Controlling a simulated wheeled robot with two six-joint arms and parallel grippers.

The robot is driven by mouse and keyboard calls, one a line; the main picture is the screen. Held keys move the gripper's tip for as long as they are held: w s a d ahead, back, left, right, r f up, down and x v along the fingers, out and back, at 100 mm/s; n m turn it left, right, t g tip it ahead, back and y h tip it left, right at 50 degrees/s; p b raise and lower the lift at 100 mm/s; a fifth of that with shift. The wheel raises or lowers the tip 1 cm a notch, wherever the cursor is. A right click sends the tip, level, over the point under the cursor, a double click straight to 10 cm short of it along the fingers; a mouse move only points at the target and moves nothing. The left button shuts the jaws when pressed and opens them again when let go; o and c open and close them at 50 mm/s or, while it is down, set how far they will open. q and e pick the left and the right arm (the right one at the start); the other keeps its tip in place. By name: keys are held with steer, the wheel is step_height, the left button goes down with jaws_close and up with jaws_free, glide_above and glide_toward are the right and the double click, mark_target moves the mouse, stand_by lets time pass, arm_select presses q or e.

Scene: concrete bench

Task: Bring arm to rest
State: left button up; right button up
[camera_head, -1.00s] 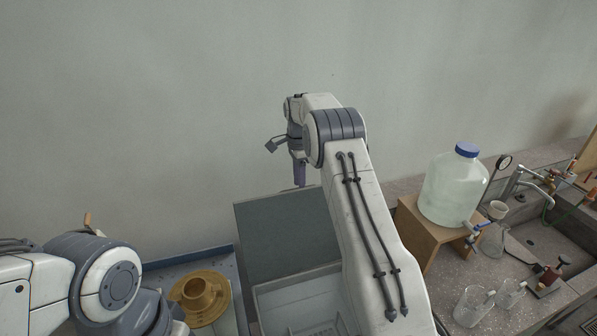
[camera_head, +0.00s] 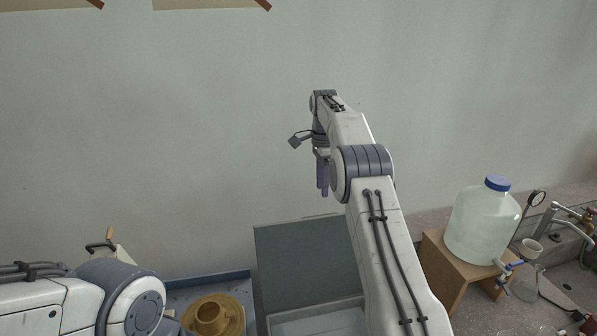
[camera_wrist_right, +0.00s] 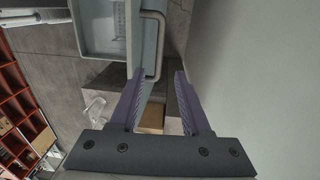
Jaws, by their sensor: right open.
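My right arm (camera_head: 390,240) reaches up and forward from the lower right in the head view.
A large water bottle (camera_head: 482,222) stands on a wooden stand (camera_head: 440,268) at right, by a tap (camera_head: 552,222). The wall (camera_head: 200,130) is behind.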

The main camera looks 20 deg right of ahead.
steer(key=s+a+f+n+b, duration=0.1)
steer(key=s+a+n+b, duration=0.2)
steer(key=a, duration=0.5)
steer(key=s+a+n+b, duration=0.2)
steer(key=a+n, duration=0.2)
steer(key=a, duration=0.3)
steer(key=s+a+f+n+b, duration=0.3)
steer(key=s+a+n+b, duration=0.3)
steer(key=s+a, duration=0.4)
steer(key=s+f+n+b, duration=0.1)
steer(key=s+f+n, duration=0.3)
steer(key=s, duration=0.5)
steer(key=s+a+f+n+b, duration=0.1)
steer(key=s+f+n+b, duration=0.1)
steer(key=s+f+n, duration=0.3)
steer(key=s+a+f+n+b, duration=0.1)
steer(key=s+f+n, duration=0.3)
steer(key=s, duration=0.8)
steer(key=shift+s+f+n+t+y+b, duration=0.3)
steer(key=shift+f+n+t+y+b, duration=0.15)
steer(key=shift+b, duration=0.3)
